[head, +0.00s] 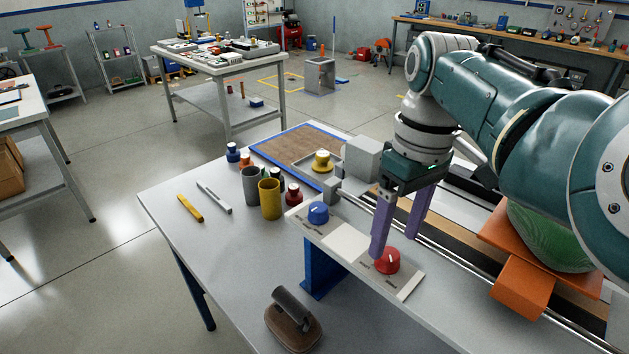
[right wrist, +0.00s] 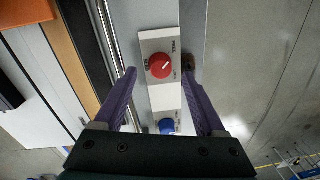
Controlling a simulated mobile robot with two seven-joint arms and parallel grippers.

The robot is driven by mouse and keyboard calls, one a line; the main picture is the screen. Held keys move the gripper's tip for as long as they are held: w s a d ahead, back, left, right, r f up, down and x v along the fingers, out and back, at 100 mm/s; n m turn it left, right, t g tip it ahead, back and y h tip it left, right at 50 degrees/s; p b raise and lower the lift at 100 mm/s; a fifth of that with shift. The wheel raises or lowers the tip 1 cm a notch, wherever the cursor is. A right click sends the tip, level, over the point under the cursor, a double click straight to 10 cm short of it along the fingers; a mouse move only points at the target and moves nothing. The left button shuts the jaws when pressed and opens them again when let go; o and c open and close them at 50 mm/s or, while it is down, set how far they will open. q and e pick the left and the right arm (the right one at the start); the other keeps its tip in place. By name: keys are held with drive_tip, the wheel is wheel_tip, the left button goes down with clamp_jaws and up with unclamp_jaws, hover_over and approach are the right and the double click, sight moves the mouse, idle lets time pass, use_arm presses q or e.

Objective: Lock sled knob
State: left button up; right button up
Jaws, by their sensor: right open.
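A red knob (head: 387,260) with a white pointer mark sits on a light panel (head: 343,243) at the table's edge. My right gripper (head: 397,246) has purple fingers pointing down and is open. Its fingertips (right wrist: 160,74) appear on either side of the red knob, with gaps; contact is not visible. My left gripper is not in view.
A rail (head: 425,243) runs behind the panel, with an orange block (head: 522,286) and green rounded body (head: 551,239) at right. A yellow cup (head: 270,199), a grey cup (head: 250,185) and a brown-based tool (head: 292,325) stand on the table.

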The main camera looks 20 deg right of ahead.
sight(391, 253)
drive_tip(key=shift+a+f+b, duration=0.15)
drive_tip(key=shift+f+b, duration=0.15)
drive_tip(key=shift+f, duration=1.45)
drive_tip(key=shift+c, duration=0.3)
clamp_jaws()
